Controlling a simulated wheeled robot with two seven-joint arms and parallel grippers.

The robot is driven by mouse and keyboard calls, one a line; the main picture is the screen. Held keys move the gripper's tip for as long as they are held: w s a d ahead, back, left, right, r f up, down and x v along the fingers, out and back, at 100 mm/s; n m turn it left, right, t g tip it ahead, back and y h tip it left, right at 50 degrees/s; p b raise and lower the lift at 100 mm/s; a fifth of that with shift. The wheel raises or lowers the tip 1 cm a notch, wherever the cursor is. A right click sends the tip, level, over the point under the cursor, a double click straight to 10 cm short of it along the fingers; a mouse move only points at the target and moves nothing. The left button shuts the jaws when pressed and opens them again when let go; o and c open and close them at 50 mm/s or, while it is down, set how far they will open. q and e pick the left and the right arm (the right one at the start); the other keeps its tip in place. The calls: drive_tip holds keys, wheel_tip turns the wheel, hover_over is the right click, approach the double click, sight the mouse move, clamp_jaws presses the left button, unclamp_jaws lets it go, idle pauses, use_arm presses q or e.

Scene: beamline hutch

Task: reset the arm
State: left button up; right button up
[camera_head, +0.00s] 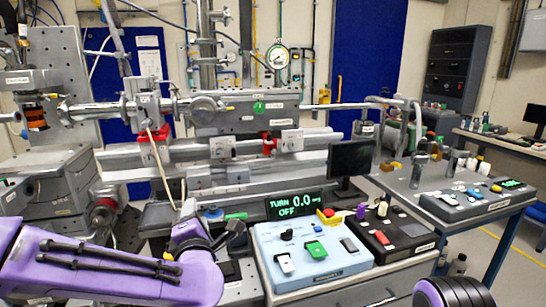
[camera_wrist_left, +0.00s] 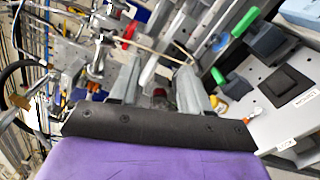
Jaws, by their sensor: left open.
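My left arm (camera_head: 100,265), purple with black bars, comes in from the left in the head view and reaches low across the front of the bench. Its gripper (camera_head: 232,238) is beside the left edge of a light blue control box, partly hidden by the wrist. In the left wrist view the two grey fingers of my left gripper (camera_wrist_left: 160,88) stand apart with nothing between them. My right gripper is not in view; a dark, purple-edged part of mine shows at the bottom right.
The blue control box (camera_head: 310,252) has several switches and a green button. A black box (camera_head: 385,235) stands beside it. A display (camera_head: 295,205) reads "TURN 0.0 OFF". Beamline pipes and rails (camera_head: 250,165) fill the back. Another bench (camera_head: 410,180) stands right, with floor beyond.

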use_arm(q)
drive_tip(key=s+a+f+m+g+h, duration=0.1)
drive_tip(key=s+f+m+g, duration=0.2)
drive_tip(key=f, duration=0.6)
drive_tip(key=s+a+f+m+g+h, duration=0.1)
drive_tip(key=s+f+m, duration=0.2)
drive_tip(key=f+m, duration=0.45)
drive_tip(key=s+a+f+m+g+h, duration=0.1)
drive_tip(key=s+f+m+g, duration=0.15)
drive_tip(key=f, duration=0.75)
drive_tip(key=s+a+f+m+g, duration=0.1)
drive_tip(key=s+a+f+g, duration=0.1)
drive_tip(key=s+f, duration=0.4)
drive_tip(key=s+a+f+m+g+y, duration=0.1)
drive_tip(key=s+a+f, duration=0.4)
drive_tip(key=s, duration=0.7)
drive_tip(key=s+a+f+m+g, duration=0.3)
drive_tip(key=s+f+g, duration=0.1)
drive_tip(key=s+f, duration=0.4)
drive_tip(key=shift+s+a+f+g, duration=0.15)
drive_tip(key=shift+s+f+g, duration=0.2)
drive_tip(key=shift+s, duration=0.5)
